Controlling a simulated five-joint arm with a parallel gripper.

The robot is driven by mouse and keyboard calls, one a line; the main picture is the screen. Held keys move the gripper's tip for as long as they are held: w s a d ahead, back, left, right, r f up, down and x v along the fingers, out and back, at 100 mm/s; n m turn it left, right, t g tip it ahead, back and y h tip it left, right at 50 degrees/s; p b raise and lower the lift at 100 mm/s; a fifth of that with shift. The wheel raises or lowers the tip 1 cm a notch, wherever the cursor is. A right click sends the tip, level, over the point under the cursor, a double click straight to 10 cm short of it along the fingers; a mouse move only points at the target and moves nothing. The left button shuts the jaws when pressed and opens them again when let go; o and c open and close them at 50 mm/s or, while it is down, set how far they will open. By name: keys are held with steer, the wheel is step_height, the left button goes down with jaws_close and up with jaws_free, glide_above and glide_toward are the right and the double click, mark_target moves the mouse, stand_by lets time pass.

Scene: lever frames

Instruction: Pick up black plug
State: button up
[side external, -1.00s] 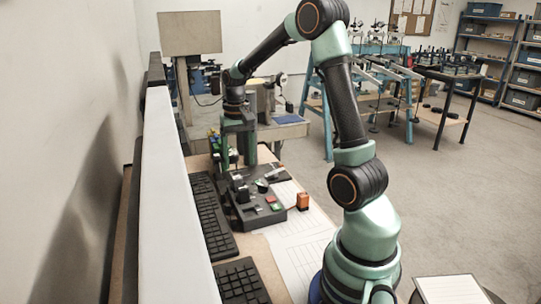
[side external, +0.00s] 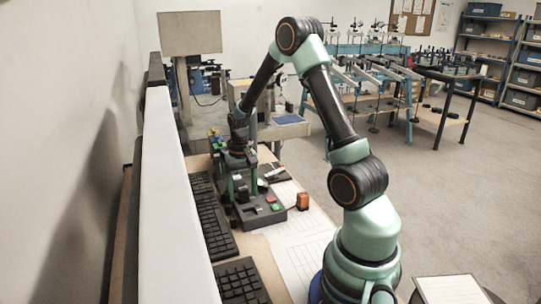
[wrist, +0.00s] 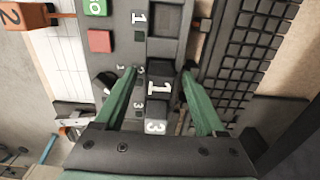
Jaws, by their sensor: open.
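A black block marked with a white 1 (wrist: 160,82), which looks like the black plug, sits on the dark grey panel (wrist: 140,50). My gripper (wrist: 158,73) is open, with its green fingers on either side of this block in the wrist view. I cannot tell whether they touch it. In the side external view my gripper (side external: 241,188) is low over the panel (side external: 262,217), and the block cannot be made out clearly there.
A red button (wrist: 100,40) and a green button (wrist: 95,7) are on the panel. A keyboard (wrist: 240,60) lies alongside.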

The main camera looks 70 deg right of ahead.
mark_target(243, 187)
jaws_close()
steer(key=shift+r, duration=0.1)
step_height(243, 187, up, 22)
stand_by(1.0)
steer(key=shift+d, duration=0.1)
